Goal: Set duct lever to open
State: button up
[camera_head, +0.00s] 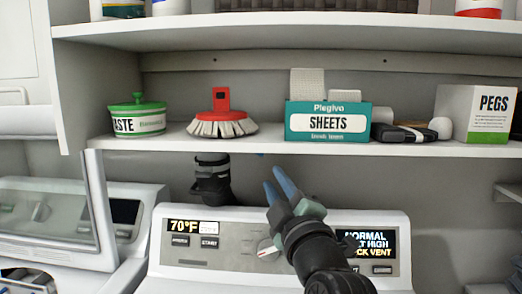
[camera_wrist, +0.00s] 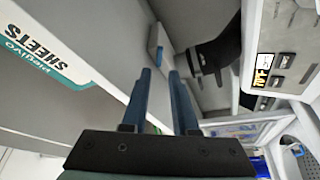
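A black duct (camera_head: 212,178) with a grey band stands behind the dryer, under the lower shelf; it also shows in the wrist view (camera_wrist: 215,55). A small light-blue piece (camera_wrist: 154,42), which may be the duct lever, is on the wall side just beyond my fingertips in the wrist view. Only a sliver of blue shows under the shelf edge in the head view. My gripper (camera_head: 274,180) has blue fingers and is raised above the dryer panel, right of the duct. In the wrist view my gripper (camera_wrist: 160,73) is open and empty, with a gap between the fingers.
The lower shelf (camera_head: 270,150) overhangs close above my gripper and holds a green-lidded tub (camera_head: 137,117), a red brush (camera_head: 222,115), a sheets box (camera_head: 328,121) and a pegs box (camera_head: 474,113). The dryer panel (camera_head: 230,240) is below. A washer with its lid raised stands left.

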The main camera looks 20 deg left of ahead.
aim_at(260, 154)
jog(key=p+x, duration=0.1)
jog(key=x, duration=0.9)
jog(key=shift+w+p, duration=0.1)
jog(key=shift+p, duration=0.25)
grip_shut()
